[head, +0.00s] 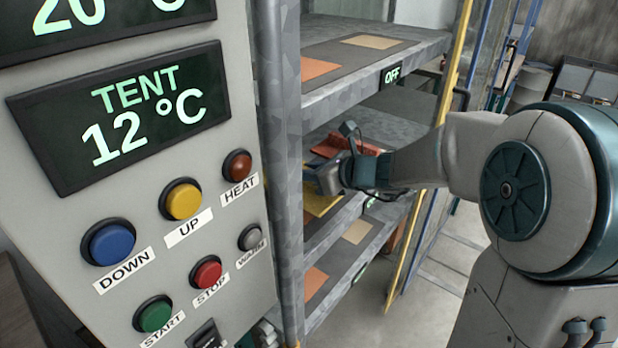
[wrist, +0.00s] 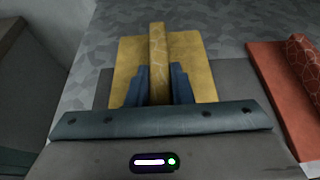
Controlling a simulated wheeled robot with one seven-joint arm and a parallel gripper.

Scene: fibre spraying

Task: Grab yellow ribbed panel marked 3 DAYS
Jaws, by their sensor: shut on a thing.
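The yellow panel (wrist: 195,72) lies flat on a grey rack shelf in the wrist view, with one raised rib (wrist: 157,50) along its middle. My gripper (wrist: 159,85) is shut on this rib, with one dark finger on each side. In the head view my gripper (head: 335,178) is inside the rack at the middle shelf, and part of the yellow panel (head: 318,205) shows below it. No 3 DAYS marking can be read on the panel in either view.
A red panel (wrist: 275,85) with a similar rib lies close by on the right. The rack's upper shelf (head: 420,45) is above my gripper and a metal post (head: 277,150) stands left. A control panel (head: 200,20) with buttons and displays fills the left of the head view.

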